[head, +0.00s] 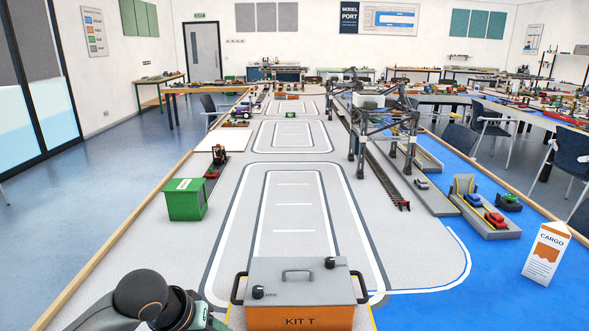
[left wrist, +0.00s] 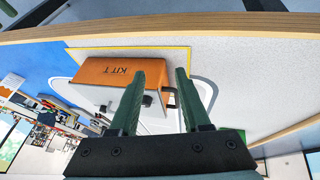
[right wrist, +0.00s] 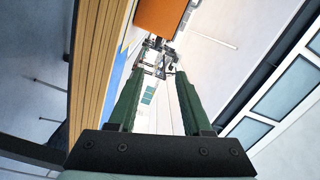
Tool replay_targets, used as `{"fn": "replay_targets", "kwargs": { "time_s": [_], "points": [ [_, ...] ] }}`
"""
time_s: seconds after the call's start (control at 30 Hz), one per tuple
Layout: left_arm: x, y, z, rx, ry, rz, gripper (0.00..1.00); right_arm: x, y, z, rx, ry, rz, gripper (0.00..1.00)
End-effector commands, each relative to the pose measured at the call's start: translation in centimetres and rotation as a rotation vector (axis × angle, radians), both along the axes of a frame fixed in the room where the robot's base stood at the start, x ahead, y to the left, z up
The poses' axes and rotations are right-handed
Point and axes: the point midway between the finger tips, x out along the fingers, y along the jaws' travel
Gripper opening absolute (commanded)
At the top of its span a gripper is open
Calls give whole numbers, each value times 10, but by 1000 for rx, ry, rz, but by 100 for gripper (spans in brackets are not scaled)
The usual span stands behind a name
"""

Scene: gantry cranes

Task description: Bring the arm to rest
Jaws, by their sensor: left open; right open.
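My left gripper (left wrist: 160,74) is open and empty in the left wrist view. The orange KIT T box (left wrist: 110,72) shows beyond and beside its fingers, seen from a turned angle. In the head view my left arm comes in at the bottom left, beside the KIT T box (head: 302,318); its fingers are mostly out of frame. My right gripper (right wrist: 158,74) is open and empty in the right wrist view. A corner of an orange box (right wrist: 158,16) shows above its fingertips. My right arm does not show in the head view.
The layout table (head: 110,225) has a raised wooden rim. A green box (head: 186,200) stands at its left, a gantry crane (head: 385,120) and rail track right of centre. A white CARGO sign (head: 546,254) stands on the blue area. The grey road surface in the middle is mostly clear.

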Motion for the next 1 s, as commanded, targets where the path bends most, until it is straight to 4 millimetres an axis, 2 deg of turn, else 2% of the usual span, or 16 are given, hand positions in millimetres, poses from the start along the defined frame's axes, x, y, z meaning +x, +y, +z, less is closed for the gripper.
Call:
{"fn": "replay_targets", "kwargs": {
  "time_s": [0.3,0.47,0.67,0.8,1.0],
  "points": [
    [-15,-43,-58,-149,-118,-86,47,-21,26,-12,-311,62,168,49],
    [-34,-50,-93,-187,-209,-90,47,-38,36,-29,-520,122,271,49],
    [-74,-40,-136,-152,-313,-68,47,-63,36,-56,-781,219,397,49],
    [-114,-21,-163,-73,-368,-55,47,-83,29,-76,-959,302,479,49],
    [-170,4,-188,60,-409,-66,47,-108,12,-98,-1155,407,565,49]
  ]
}}
